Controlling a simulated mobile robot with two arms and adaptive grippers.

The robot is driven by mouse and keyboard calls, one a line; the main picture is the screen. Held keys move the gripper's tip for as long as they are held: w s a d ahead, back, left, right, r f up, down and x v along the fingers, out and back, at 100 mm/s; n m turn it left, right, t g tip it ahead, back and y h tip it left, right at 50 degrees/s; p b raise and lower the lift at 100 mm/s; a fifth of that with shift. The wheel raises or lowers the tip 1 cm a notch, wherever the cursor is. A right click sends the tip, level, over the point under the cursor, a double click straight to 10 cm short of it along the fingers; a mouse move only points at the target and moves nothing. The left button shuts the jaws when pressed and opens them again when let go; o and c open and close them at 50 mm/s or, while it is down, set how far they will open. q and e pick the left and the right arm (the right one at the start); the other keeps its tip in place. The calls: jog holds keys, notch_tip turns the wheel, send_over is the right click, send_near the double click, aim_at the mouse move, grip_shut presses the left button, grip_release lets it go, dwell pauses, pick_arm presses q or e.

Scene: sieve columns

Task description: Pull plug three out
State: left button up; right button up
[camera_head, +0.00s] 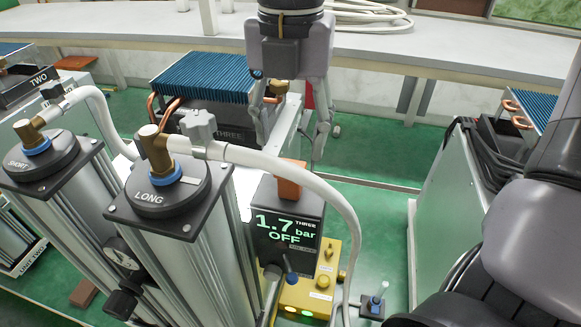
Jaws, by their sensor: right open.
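An orange-brown block (291,179), which looks like plug three, stands upright in the top of a dark display box (290,225). My left gripper is not in view.
Left of the box stand columns labelled LONG (122,215) and SHORT (12,172). A white hose (300,178) arches over to the box's right. A blue-finned unit (205,75) marked THREE is behind. A yellow block (310,285) sits below. Green floor (375,235) is open to the right.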

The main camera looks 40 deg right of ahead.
aim_at(291, 167)
notch_tip(291, 167, down, 7)
jog(key=shift+s+f+p, duration=0.1)
jog(key=shift+p, duration=0.75)
jog(key=shift+f, duration=0.65)
jog(key=shift+c, duration=0.2)
grip_shut()
